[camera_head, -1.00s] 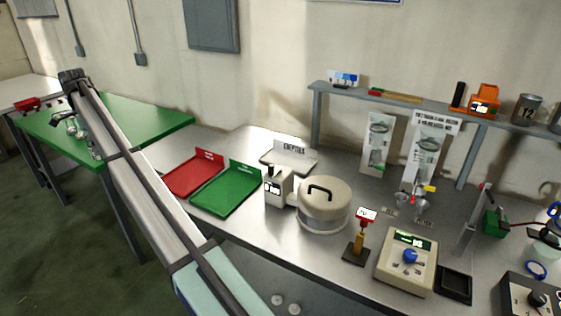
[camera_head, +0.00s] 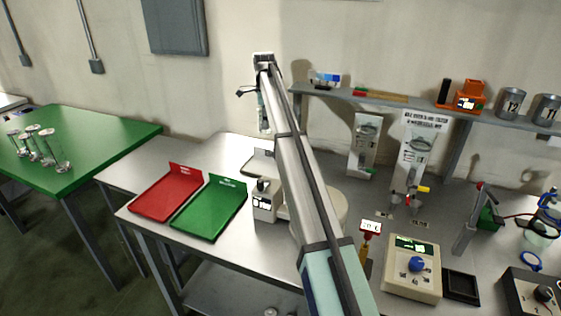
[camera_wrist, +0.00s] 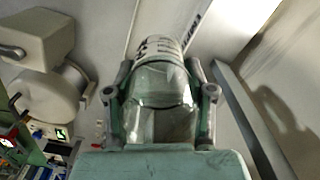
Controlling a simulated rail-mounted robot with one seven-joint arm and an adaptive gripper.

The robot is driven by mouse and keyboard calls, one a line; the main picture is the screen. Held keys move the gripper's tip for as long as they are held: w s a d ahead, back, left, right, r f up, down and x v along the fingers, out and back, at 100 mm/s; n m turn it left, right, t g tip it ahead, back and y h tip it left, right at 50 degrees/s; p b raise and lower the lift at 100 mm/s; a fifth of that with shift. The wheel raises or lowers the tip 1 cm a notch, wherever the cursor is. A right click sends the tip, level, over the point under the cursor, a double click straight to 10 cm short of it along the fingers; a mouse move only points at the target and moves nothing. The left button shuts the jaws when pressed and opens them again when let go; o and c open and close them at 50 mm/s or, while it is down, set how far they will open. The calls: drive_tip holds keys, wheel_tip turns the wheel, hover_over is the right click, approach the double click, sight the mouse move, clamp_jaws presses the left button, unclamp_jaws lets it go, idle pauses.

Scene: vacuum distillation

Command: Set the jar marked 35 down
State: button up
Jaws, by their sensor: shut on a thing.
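A clear glass jar (camera_wrist: 160,85) is between the two fingers of my gripper (camera_wrist: 160,103) in the wrist view. It has a pale label band with dark marks near its far end; I cannot read the number. In the head view my gripper (camera_head: 263,112) hangs from the arm's far end above the back of the steel bench, near the white empties tray (camera_head: 258,160). The jar is hard to make out there, and the arm covers part of that tray. The wrist view shows the lettered edge of the empties tray just beyond the jar.
A red tray (camera_head: 166,194) and a green tray (camera_head: 210,207) lie left of the arm. A white device (camera_head: 264,203) and a round lidded pot (camera_head: 332,205), partly covered by my arm, stand close by. A shelf (camera_head: 390,103) runs behind. Several glass pieces (camera_head: 38,148) stand on the green table.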

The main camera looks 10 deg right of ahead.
sight(270, 133)
drive_tip(key=f, duration=0.1)
drive_tip(key=d+f, duration=0.1)
drive_tip(key=f, duration=0.2)
drive_tip(key=shift+s+d+p, duration=0.15)
drive_tip(key=shift+d+p, duration=0.2)
drive_tip(key=shift+p, duration=0.05)
drive_tip(key=shift+f+p, duration=1.35)
drive_tip(key=shift+f, duration=5.65)
drive_tip(key=o, duration=1.4)
drive_tip(key=shift+c, duration=0.2)
wheel_tip(270, 133, up, 12)
drive_tip(key=shift+r+b, duration=0.1)
drive_tip(key=shift+b, duration=1.15)
